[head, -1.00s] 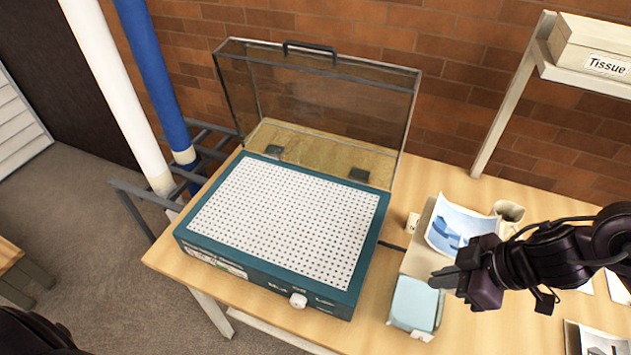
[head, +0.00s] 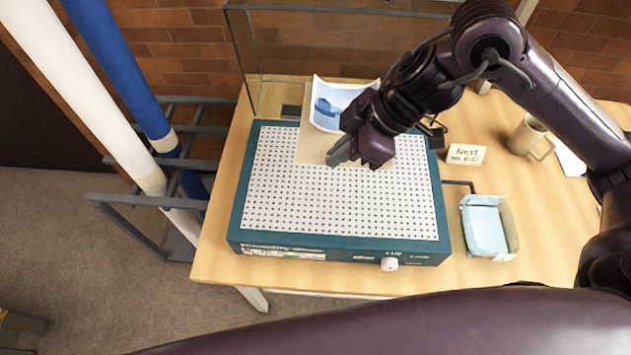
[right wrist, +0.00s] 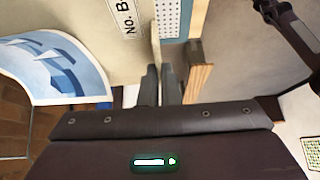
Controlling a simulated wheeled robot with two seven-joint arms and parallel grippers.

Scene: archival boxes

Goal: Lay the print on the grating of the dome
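The print (head: 335,104), a curling sheet with a blue picture, lies on a beige board (head: 313,147). It also shows at the left in the right wrist view (right wrist: 60,72), beside the board's printed label (right wrist: 128,18). My right gripper (head: 340,151) is shut on an edge of the board and holds it over the back of the white perforated grating (head: 335,205). I cannot tell whether the board touches the grating. The teal dome base (head: 300,245) carries the grating, and its clear lid (head: 290,45) stands open behind. My left gripper is not in view.
A box with pale blue contents (head: 488,229) stands right of the dome. A sign reading "Next" (head: 467,154) and a beige mug (head: 525,137) are behind it. A metal rack (head: 130,200) with rolled tubes stands at the left. The front of the grating is clear.

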